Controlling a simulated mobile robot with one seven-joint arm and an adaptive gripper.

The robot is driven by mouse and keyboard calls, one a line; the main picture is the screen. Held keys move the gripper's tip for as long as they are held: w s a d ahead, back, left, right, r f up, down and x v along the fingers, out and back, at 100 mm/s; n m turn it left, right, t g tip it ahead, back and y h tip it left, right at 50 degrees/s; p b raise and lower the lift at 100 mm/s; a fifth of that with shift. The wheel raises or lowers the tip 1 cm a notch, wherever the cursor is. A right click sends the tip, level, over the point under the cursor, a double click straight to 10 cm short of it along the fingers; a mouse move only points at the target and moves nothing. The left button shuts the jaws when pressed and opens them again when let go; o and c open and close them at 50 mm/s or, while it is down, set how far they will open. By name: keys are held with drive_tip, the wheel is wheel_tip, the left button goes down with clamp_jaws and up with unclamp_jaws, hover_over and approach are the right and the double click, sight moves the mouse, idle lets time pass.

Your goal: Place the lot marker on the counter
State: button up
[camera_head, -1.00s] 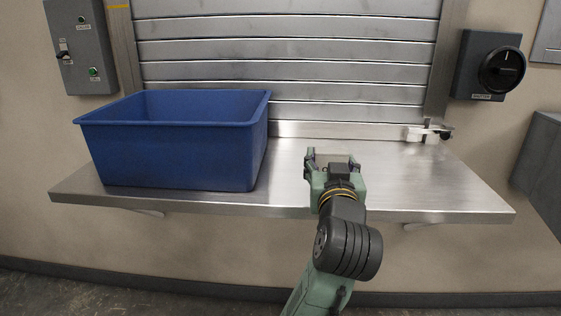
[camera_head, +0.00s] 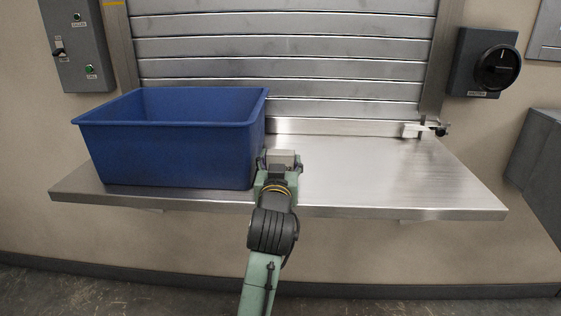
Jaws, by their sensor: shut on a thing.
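The counter (camera_head: 380,177) is a brushed-metal shelf below a slatted metal shutter. My gripper (camera_head: 280,162) is over the middle of the counter, just right of the blue bin. It is shut on a small grey block (camera_head: 282,156), which I take to be the lot marker. The fingers partly hide the block, and I cannot tell whether it touches the counter.
A large blue bin (camera_head: 165,158) stands on the left of the counter, close to my gripper. A small white and dark latch (camera_head: 415,131) sits at the back right. The counter's right half is clear. A dark rotary switch (camera_head: 485,65) is on the wall.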

drive_tip(key=shift+f, duration=0.25)
drive_tip(key=o, duration=0.9)
drive_tip(key=shift+r, duration=0.1)
